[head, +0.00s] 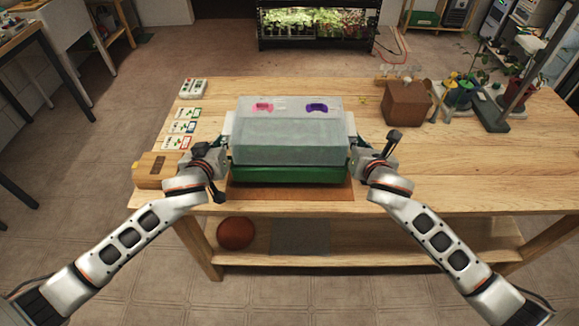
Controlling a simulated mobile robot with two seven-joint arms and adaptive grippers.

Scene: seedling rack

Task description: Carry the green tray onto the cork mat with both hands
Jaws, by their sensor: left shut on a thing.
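The green tray (290,174) is in the middle of the table, under a tall clear cover (290,146). The cork mat (290,192) shows as a brown strip below and in front of the tray. The tray covers most of it, and I cannot tell whether the tray touches it or hangs just above. My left gripper (226,142) is shut on the tray's left side. My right gripper (354,143) is at the tray's right side. Its fingertips are mostly hidden, so its grip cannot be made out. The tray looks about level.
The table's right front is clear. A reddish ball (236,233) sits on the lower shelf.

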